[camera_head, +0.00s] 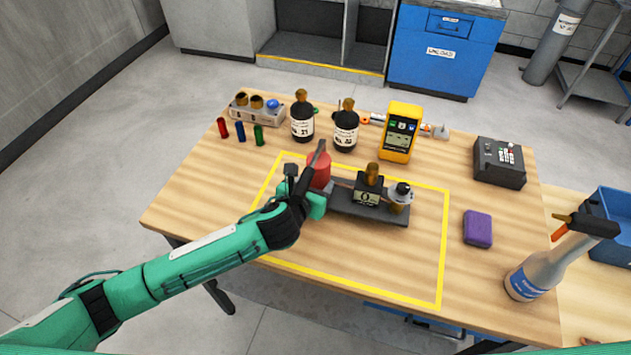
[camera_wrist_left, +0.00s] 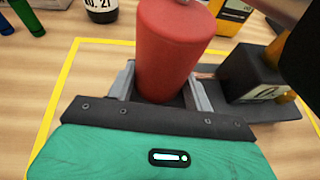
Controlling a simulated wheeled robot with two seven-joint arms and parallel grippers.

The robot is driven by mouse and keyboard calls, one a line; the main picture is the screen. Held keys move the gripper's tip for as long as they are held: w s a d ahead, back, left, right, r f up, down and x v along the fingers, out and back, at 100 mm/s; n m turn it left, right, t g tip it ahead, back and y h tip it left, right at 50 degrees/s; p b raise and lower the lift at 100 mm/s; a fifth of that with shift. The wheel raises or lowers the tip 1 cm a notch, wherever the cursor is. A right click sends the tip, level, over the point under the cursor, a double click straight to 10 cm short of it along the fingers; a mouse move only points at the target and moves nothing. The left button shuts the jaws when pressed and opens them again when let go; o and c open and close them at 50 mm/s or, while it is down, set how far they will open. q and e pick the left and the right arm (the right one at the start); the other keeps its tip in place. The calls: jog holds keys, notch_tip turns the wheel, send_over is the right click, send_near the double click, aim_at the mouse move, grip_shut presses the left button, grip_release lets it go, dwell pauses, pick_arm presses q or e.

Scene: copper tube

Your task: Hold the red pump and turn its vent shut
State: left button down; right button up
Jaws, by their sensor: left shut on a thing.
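The red pump (camera_head: 319,172) stands upright at the left end of a dark base (camera_head: 350,207) inside the yellow outline on the table. My left gripper (camera_head: 314,190) is shut on the red pump, low on its body. In the left wrist view the red pump (camera_wrist_left: 172,50) sits between the two grey fingers (camera_wrist_left: 165,92). A dark slanted piece shows at the top of the pump in the head view; I cannot tell whether it is the vent.
A black gauge (camera_head: 367,190) and a small capped jar (camera_head: 400,196) stand on the base. Two dark bottles (camera_head: 346,130), a yellow meter (camera_head: 400,132) and a tube rack (camera_head: 257,110) stand behind. A purple block (camera_head: 477,229) and a spray bottle (camera_head: 535,272) are at right. The front table area is clear.

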pick_arm(q)
jog(key=shift+d+f+b, duration=0.1)
jog(key=shift+f+b, duration=0.5)
jog(key=shift+f, duration=0.55)
pick_arm(e)
jog(key=shift+f, duration=0.6)
pick_arm(q)
jog(key=shift+f, duration=0.2)
jog(key=shift+s+f, duration=0.1)
jog(key=shift+f, duration=0.2)
pick_arm(e)
jog(key=shift+f, duration=0.1)
jog(key=shift+c, duration=0.5)
